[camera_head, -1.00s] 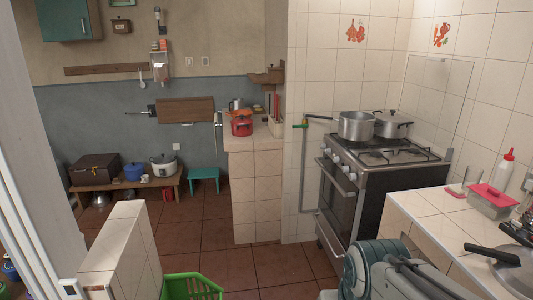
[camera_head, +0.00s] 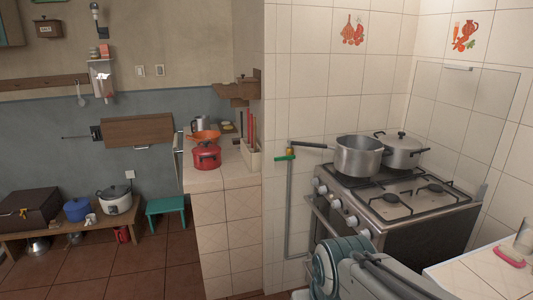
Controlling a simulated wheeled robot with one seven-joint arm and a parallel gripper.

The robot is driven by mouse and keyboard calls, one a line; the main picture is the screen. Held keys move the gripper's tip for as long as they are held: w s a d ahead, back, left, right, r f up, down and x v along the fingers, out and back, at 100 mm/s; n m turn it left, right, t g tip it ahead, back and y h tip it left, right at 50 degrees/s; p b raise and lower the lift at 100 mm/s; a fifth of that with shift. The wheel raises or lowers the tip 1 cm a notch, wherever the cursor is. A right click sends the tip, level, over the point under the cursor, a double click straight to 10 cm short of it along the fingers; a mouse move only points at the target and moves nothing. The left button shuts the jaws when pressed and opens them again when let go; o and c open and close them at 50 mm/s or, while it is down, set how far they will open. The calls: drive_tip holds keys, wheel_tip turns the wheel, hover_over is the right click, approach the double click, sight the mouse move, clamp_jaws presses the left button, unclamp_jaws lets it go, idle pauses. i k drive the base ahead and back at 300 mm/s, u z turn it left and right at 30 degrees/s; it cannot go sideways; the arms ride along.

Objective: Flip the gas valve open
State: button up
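The gas valve (camera_head: 285,157) is on the tiled wall left of the stove. It has a green handle that lies roughly level, with a small yellow-orange part above its right end. A grey gas pipe (camera_head: 290,210) runs down the wall below it. The stove (camera_head: 395,215) stands just to the right, with knobs along its front. My arm, grey and teal, shows at the bottom centre and right, below and in front of the valve and stove. My gripper is not in view.
A saucepan (camera_head: 358,157) on the stove has its long handle reaching left, close to the valve. A lidded pot (camera_head: 402,151) stands behind it. A tiled counter (camera_head: 228,220) is left of the valve. Another counter (camera_head: 480,275) is at lower right. Floor shows at lower left.

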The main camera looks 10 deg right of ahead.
sight(292, 157)
drive_tip(key=z, duration=0.1)
drive_tip(key=i, duration=1.05)
drive_tip(key=z, duration=0.15)
